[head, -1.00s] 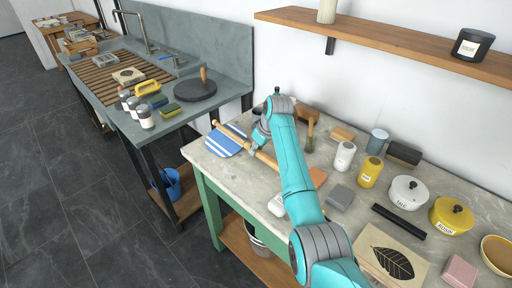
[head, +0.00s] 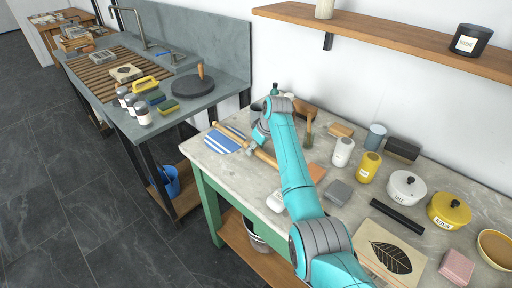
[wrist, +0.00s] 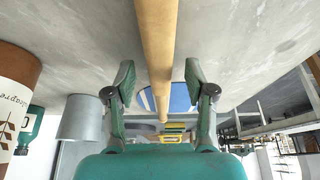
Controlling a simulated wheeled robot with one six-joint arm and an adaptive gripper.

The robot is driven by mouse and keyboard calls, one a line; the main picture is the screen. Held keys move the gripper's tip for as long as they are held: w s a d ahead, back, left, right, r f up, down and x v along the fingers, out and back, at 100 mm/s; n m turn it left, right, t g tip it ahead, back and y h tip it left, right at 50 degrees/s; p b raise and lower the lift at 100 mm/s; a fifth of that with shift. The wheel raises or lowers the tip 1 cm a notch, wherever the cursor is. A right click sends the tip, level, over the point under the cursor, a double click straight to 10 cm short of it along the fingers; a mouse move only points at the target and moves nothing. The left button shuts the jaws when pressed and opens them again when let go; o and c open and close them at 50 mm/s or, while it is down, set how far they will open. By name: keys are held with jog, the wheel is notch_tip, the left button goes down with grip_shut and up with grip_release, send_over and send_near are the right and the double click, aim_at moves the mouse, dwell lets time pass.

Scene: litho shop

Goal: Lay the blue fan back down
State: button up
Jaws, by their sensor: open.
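The blue fan (head: 222,144), striped blue and white, is on the left end of the grey worktable (head: 295,170). It looks close to flat. A pale wooden rod (head: 265,157), seemingly its handle, crosses over the striped face and reaches right. My gripper (head: 254,147) is at the rod, beside the fan's right edge. In the wrist view, my open gripper (wrist: 159,82) has one finger on each side of the rod (wrist: 156,45), with gaps on both sides. The fan's blue face (wrist: 181,98) shows beyond the fingers, partly hidden.
A wooden-handled brush (head: 309,128), a white bottle (head: 342,152) and a yellow bottle (head: 368,167) stand right of my arm. A white object (head: 276,202) lies near the front edge. A sink bench (head: 188,105) stands left, across a gap.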

jog(key=v, duration=1.2)
jog(key=shift+s+f, duration=0.1)
